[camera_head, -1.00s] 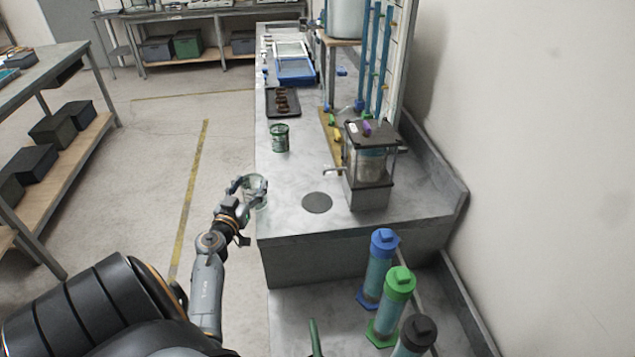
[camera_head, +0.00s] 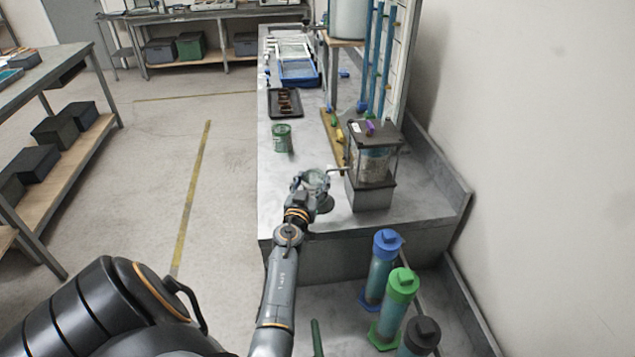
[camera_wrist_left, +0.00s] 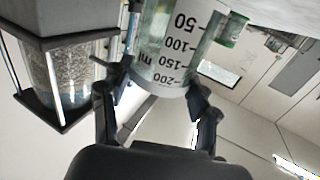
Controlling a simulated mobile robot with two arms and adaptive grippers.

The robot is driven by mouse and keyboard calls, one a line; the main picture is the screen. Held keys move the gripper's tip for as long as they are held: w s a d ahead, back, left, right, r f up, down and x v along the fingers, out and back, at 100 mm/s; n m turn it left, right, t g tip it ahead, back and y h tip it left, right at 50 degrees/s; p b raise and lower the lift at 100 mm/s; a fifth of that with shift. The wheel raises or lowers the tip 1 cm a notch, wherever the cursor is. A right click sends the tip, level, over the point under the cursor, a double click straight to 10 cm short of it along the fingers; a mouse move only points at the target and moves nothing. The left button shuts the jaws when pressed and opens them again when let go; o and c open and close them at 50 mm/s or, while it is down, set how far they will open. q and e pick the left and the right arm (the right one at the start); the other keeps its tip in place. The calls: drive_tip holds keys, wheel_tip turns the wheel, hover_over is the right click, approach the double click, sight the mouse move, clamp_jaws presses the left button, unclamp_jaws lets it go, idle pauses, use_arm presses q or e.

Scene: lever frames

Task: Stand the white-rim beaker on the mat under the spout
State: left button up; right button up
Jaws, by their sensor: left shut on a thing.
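The white-rim beaker (camera_head: 316,182) is clear, with a pale rim, and looks upright. My left gripper (camera_head: 311,184) is shut around it. In the left wrist view, which is upside down, the beaker (camera_wrist_left: 172,55) shows black volume marks and a white rim between the fingers (camera_wrist_left: 155,100). The round dark mat (camera_head: 326,206) is partly hidden behind the beaker and gripper. I cannot tell whether the beaker touches it. The spout (camera_head: 336,170) comes left from the dispenser (camera_head: 372,165), close to the beaker. My right gripper is not in view.
A green-marked beaker (camera_head: 282,138) stands farther back on the bench (camera_head: 280,205), and a dark tray (camera_head: 285,103) lies behind it. Blue (camera_head: 381,268), green (camera_head: 395,305) and black-capped (camera_head: 418,337) cylinders stand on the lower surface in front. The bench's left side is mostly clear.

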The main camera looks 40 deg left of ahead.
use_arm(q)
drive_tip(key=shift+w+d, duration=0.65)
drive_tip(key=shift+w, duration=0.15)
drive_tip(key=shift+s+a+f+b, duration=0.1)
drive_tip(key=shift+f+b, duration=0.6)
drive_tip(key=shift+f, duration=0.1)
drive_tip(key=shift+s+a, duration=0.1)
drive_tip(key=shift+f, duration=0.1)
drive_tip(key=o, duration=1.1)
